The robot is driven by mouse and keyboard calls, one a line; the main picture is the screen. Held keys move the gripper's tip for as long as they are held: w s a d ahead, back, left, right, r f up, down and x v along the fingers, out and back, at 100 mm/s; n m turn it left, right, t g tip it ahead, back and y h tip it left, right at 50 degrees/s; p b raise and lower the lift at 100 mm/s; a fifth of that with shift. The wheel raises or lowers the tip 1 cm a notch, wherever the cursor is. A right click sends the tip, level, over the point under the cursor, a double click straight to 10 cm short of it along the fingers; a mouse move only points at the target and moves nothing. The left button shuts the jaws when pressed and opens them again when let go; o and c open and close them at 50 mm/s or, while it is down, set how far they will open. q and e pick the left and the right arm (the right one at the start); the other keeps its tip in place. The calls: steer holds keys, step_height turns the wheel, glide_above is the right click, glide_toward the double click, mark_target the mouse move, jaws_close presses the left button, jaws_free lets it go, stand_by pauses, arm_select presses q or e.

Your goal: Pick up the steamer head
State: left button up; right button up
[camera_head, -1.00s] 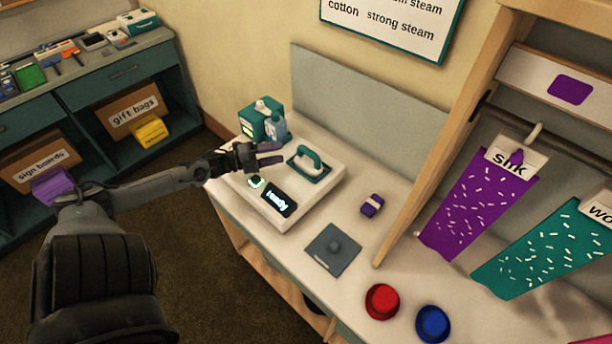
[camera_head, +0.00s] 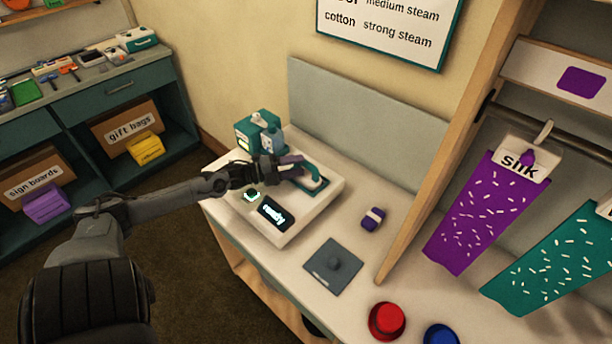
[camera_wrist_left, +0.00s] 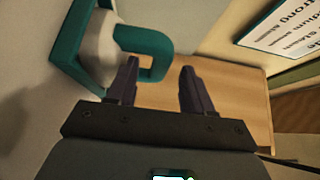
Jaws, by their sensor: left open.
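The steamer head (camera_head: 314,175), with a teal loop handle, white body and teal plate, sits on top of the white steamer base (camera_head: 290,225). My left gripper (camera_head: 292,168) is open at the left side of its handle. In the left wrist view the steamer head (camera_wrist_left: 158,42) is at the upper left. I cannot tell whether the finger touches the handle. My right gripper is not in view.
A teal box and bottle (camera_head: 262,135) stand behind the base. A small purple block (camera_head: 373,218), a grey square plate (camera_head: 333,266), a red button (camera_head: 387,321) and a blue button (camera_head: 440,335) lie to the right. A wooden frame holds the purple silk cloth (camera_head: 487,215).

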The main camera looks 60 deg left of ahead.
mark_target(303, 165)
arm_select(q)
steer(key=shift+b+x, duration=0.35)
steer(key=shift+x, duration=1.5)
steer(key=shift+r, duration=0.1)
jaws_close()
